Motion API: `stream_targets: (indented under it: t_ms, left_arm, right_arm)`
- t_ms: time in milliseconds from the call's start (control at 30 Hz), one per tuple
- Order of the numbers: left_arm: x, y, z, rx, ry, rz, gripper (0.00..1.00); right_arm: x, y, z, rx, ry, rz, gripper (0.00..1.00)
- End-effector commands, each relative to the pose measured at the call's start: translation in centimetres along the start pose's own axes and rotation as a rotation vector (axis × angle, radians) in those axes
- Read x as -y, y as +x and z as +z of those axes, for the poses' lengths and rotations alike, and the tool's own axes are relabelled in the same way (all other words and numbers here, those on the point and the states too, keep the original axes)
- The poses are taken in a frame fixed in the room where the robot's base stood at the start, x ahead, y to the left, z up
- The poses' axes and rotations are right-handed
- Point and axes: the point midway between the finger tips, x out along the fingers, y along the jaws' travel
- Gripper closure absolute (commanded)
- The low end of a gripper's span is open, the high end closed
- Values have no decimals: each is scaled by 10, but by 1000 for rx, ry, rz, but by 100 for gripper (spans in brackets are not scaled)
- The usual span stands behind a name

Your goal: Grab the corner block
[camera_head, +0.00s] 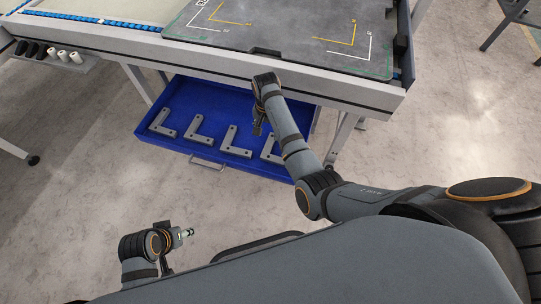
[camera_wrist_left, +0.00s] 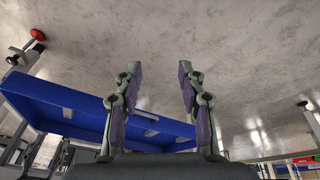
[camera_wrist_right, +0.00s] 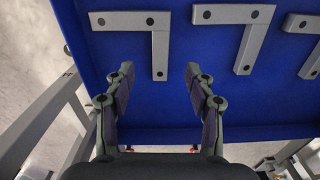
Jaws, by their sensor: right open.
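Several grey L-shaped corner blocks (camera_head: 194,130) lie in a row in an open blue drawer (camera_head: 205,97) under the workbench. My right gripper (camera_wrist_right: 160,72) is open and empty over the drawer, near the rightmost block (camera_head: 270,147) in the head view. In the right wrist view, one arm of a corner block (camera_wrist_right: 132,20) extends down between the fingertips, apart from both. Two more blocks show to its right, one (camera_wrist_right: 238,14) nearer. My left gripper (camera_wrist_left: 159,67) is open and empty, away from the drawer; it also shows low in the head view (camera_head: 188,233).
The workbench (camera_head: 340,88) has a grey mat (camera_head: 275,38) with yellow and white corner marks above the drawer. The drawer has a front handle (camera_head: 207,163). Bench legs (camera_head: 342,130) stand beside it. The floor in front is clear.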

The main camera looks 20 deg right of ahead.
Motion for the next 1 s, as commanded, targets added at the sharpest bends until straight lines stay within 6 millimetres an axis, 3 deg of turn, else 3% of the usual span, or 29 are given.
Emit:
stream_targets:
  t_ms: [67,300,567,667,1000]
  left_arm:
    - [0,2,0,-6,-1,2,60]
    - [-6,25,3,-99,-10,28,60]
    - [-7,29,1,-137,-14,36,60]
    - [-9,42,4,-180,-23,46,60]
    - [-2,12,-82,-522,-9,17,60]
  right_arm:
    - [-1,4,0,1,0,2,45]
    - [-1,46,1,1,-2,1,45]
    - [0,57,1,0,-2,0,45]
    - [0,76,5,1,-3,1,45]
    - [2,88,7,0,-3,0,45]
